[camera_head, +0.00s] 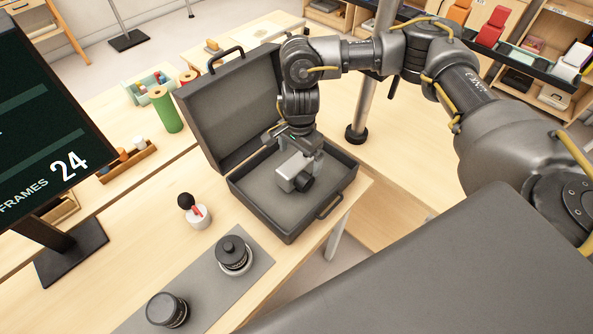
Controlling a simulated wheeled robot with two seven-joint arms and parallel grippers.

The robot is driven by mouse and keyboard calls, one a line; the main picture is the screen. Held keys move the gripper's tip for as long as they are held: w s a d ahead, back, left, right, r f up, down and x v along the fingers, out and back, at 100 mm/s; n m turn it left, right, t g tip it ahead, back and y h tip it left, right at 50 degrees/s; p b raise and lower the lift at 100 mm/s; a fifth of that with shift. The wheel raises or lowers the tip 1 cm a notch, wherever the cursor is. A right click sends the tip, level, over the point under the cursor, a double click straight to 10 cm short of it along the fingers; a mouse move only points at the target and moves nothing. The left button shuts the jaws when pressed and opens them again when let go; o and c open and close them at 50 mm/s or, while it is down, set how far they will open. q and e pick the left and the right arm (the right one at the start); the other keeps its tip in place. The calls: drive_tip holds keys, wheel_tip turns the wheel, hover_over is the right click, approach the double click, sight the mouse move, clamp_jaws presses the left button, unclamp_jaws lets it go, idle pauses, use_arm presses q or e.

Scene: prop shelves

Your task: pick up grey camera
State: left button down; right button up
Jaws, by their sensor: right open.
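The grey camera (289,173) with a black lens lies inside the open dark case (265,224), whose lid stands up at the back left. My right gripper (298,155) reaches down into the case from above, right over the camera. It is open, with its fingers around or just above the camera's far part. I cannot tell whether the fingers touch it. The gripper hides part of the camera's top. My left gripper is not in view.
Two black lenses, one nearer the case (233,252) and one in front (167,310), rest on a grey mat (205,283). A small white pot with a black ball (197,214) stands beside the case. A green cylinder (165,110) and a screen (40,120) are at left.

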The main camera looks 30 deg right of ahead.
sight(299, 165)
drive_tip(key=shift+s+f, duration=0.15)
drive_tip(key=shift+f, duration=0.1)
wheel_tip(299, 165, down, 3)
drive_tip(key=shift+f+p, duration=0.15)
drive_tip(key=shift+p, duration=0.6)
drive_tip(key=shift+f, duration=0.7)
drive_tip(key=c, duration=1.3)
drive_tip(key=shift+r, duration=0.1)
